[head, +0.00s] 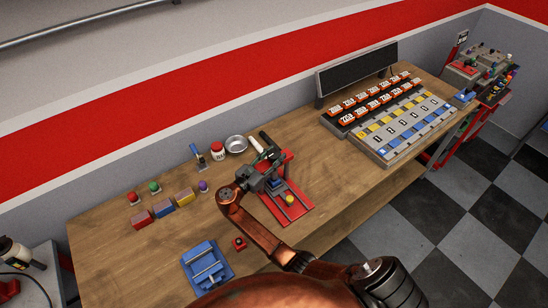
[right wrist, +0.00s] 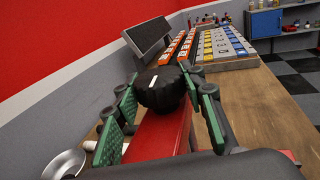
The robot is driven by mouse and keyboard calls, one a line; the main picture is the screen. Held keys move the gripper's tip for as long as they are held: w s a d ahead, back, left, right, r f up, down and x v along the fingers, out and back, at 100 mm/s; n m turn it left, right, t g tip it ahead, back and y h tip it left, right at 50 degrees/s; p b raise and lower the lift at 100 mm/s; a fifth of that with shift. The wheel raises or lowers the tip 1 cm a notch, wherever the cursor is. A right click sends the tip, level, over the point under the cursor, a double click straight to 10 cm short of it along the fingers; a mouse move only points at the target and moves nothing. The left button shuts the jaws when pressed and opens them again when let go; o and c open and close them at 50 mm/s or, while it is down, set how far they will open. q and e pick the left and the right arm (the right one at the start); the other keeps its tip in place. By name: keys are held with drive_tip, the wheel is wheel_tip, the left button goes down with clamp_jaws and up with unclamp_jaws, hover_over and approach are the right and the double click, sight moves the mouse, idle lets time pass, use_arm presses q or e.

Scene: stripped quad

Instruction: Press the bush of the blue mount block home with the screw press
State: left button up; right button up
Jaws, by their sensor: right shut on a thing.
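The screw press has a red base (head: 285,205) and stands mid-bench in the head view. Its red frame (right wrist: 158,138) also shows close up in the right wrist view. My right gripper (head: 270,172) is over the press, its green-padded fingers on either side of a black knob (right wrist: 161,88) with a white mark. It is shut on that knob. My left gripper is not in view.
Red, blue and yellow blocks (head: 183,197) stand at the left with small coloured knobs behind. A metal bowl (head: 236,144) is behind; racks of parts (head: 400,130) fill the right.

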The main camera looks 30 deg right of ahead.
drive_tip(key=shift+w+m+g+b, duration=0.15)
drive_tip(key=shift+m+g+b, duration=0.3)
drive_tip(key=shift+g, duration=0.35)
drive_tip(key=m+g+b, duration=0.2)
drive_tip(key=g+b, duration=0.1)
drive_tip(key=m+g+b, duration=0.2)
drive_tip(key=g+b, duration=0.1)
drive_tip(key=m+g+b, duration=0.2)
drive_tip(key=g+b, duration=0.1)
drive_tip(key=shift+f+g+b, duration=0.3)
drive_tip(key=shift+b, duration=0.05)
drive_tip(key=m+g+y+b, duration=0.2)
drive_tip(key=m+g+b, duration=0.2)
drive_tip(key=b, duration=1.3)
drive_tip(key=shift+g, duration=0.5)
drive_tip(key=shift+r+b, duration=0.15)
drive_tip(key=shift+b, duration=0.6)
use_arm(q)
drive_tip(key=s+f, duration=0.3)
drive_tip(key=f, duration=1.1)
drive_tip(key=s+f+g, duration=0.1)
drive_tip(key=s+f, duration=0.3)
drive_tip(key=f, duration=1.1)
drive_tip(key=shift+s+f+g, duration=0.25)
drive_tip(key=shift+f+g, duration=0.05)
use_arm(e)
drive_tip(key=shift+s+r, duration=0.1)
drive_tip(key=shift+s, duration=0.1)
drive_tip(key=o, duration=1.2)
